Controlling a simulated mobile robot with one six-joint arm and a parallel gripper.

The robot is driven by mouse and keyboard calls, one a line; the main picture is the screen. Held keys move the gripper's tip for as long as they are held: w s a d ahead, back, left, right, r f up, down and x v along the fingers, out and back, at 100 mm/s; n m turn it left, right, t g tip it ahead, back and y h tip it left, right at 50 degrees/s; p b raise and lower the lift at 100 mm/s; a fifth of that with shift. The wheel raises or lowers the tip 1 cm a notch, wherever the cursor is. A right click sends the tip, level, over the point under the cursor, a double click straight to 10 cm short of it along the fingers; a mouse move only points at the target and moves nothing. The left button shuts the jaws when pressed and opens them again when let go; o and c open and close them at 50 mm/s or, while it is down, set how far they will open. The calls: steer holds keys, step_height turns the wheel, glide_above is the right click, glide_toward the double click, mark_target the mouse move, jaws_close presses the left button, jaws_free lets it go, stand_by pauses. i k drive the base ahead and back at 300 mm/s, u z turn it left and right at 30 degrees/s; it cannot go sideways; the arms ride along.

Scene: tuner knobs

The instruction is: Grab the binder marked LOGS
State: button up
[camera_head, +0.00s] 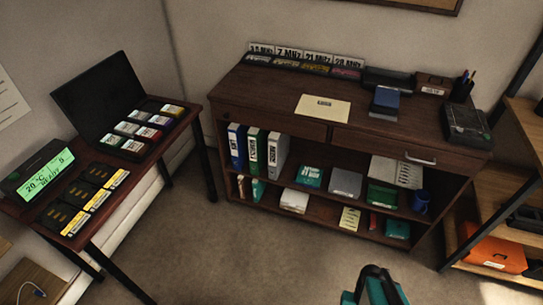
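Three upright binders stand side by side at the left end of the upper shelf of the dark wooden cabinet (330,133): a blue binder (237,147), a green binder (256,152) and a grey binder (277,155). Each has a white spine label with vertical lettering, too small to read with certainty, so I cannot tell which says LOGS. My gripper (374,271), teal and black, shows at the bottom edge, well in front of the cabinet and apart from the binders. Whether its fingers are open or shut is unclear.
The carpet (230,250) between my gripper and the cabinet is clear. Boxes and a blue mug (421,201) share the shelves. A desk (150,155) with a display and labelled modules stands left. A wooden shelf unit (490,240) with an orange case (495,254) stands right.

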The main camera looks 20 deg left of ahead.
mark_target(236, 133)
steer(key=z, duration=0.4)
steer(key=i, duration=1.35)
steer(key=u, duration=4.3)
steer(key=i, duration=0.1)
steer(key=z, duration=2.9)
